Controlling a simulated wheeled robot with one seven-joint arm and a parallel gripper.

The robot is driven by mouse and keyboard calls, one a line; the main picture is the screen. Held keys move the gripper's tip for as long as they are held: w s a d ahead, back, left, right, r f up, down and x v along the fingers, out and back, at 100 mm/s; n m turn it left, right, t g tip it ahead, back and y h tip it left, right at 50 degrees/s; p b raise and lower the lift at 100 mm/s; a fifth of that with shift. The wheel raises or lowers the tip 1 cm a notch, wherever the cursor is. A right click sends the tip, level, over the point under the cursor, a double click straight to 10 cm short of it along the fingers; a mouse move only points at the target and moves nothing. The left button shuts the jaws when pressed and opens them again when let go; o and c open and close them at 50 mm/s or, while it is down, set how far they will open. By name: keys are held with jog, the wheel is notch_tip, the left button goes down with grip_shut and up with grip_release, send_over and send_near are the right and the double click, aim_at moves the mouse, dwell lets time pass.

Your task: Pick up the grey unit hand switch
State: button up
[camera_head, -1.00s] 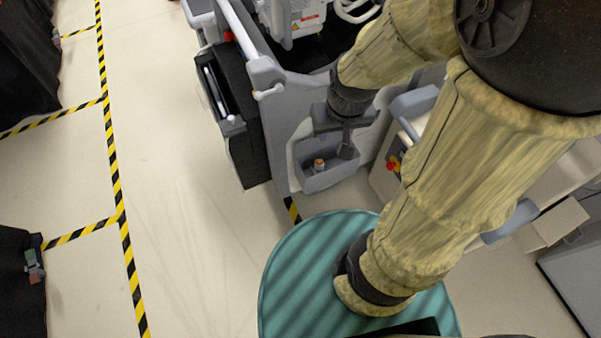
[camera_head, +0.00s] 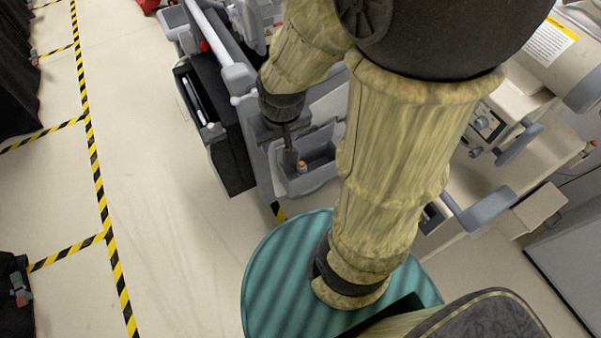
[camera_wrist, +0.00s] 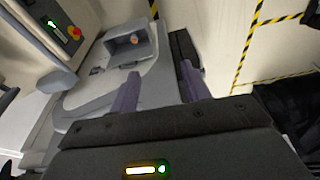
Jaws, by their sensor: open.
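A small hand switch with an orange top and a pale body (camera_head: 302,167) stands in the open grey holder (camera_head: 322,179) on the side of the grey unit. It also shows small in the wrist view (camera_wrist: 134,40), inside the holder's dark opening. My gripper (camera_head: 290,157) hangs by the holder, close to the left of the switch in the head view. In the wrist view my two purple-grey fingers (camera_wrist: 160,88) are spread apart with nothing between them, and the switch lies beyond them. The head view does not show the exact gap between fingers and switch.
The grey unit has a black side pocket (camera_head: 215,130) left of the holder. Another pale machine with grey handles (camera_head: 482,209) stands to the right. Open floor (camera_head: 165,190) with yellow-black tape (camera_head: 97,180) lies to the left. Dark covered carts (camera_head: 15,80) line the left edge.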

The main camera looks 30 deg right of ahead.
jog(key=w+d+f+m+h+b, duration=0.1)
jog(key=w+d+f+m+b, duration=0.1)
jog(key=f+b, duration=0.5)
jog(key=w+d+f+m+h+b, duration=0.2)
jog(key=w+f+m+b, duration=0.3)
jog(key=f, duration=1.1)
jog(key=w+d+f+m+t+h+b, duration=0.1)
jog(key=w+d+f+m+h+b, duration=0.1)
jog(key=w+f+b, duration=0.4)
notch_tip(320, 180, down, 6)
jog(key=d+m+b, duration=0.1)
jog(key=b, duration=0.3)
jog(key=shift+w+m+b, duration=0.3)
jog(key=shift+w+m, duration=0.05)
jog(key=shift+m, duration=0.05)
jog(key=shift+f, duration=0.15)
jog(key=b, duration=0.6)
send_near(302, 165)
notch_tip(302, 165, down, 3)
jog(key=w, duration=0.1)
jog(key=shift+w+d+f, duration=0.2)
jog(key=shift+d+f, duration=0.05)
jog(key=shift+d, duration=0.3)
jog(key=b+x, duration=0.2)
jog(key=x, duration=0.3)
jog(key=shift+d+f, duration=0.1)
jog(key=shift+d, duration=0.15)
